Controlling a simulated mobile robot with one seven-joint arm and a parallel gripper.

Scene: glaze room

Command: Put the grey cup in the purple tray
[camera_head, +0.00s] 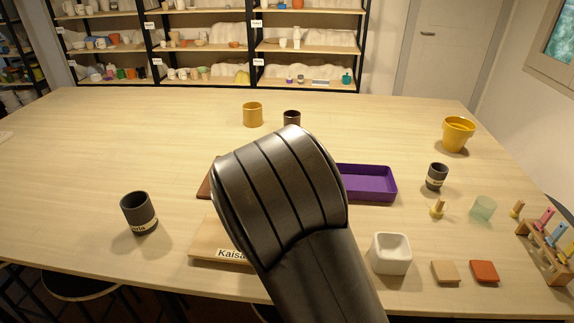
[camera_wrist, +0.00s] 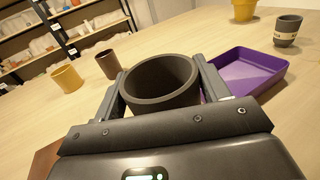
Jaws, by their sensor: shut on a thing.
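A dark grey cup (camera_wrist: 163,98) is between the two fingers of my gripper (camera_wrist: 161,82) in the wrist view, its open rim facing up. The gripper is shut on it. The purple tray (camera_wrist: 281,75) lies just right of the cup and looks empty where it shows. In the head view, the tray (camera_head: 367,197) shows right of my arm, its left part hidden. My gripper and the held cup are hidden behind my arm there. The cup's height above the table cannot be told.
Labelled dark cups stand at left (camera_head: 139,214) and right (camera_head: 437,177). A yellow cup (camera_head: 252,115) and a dark brown cup (camera_head: 292,118) stand behind. A wooden board (camera_head: 212,241) and a white square bowl (camera_head: 391,253) are in front. A yellow pot (camera_head: 457,135) stands far right.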

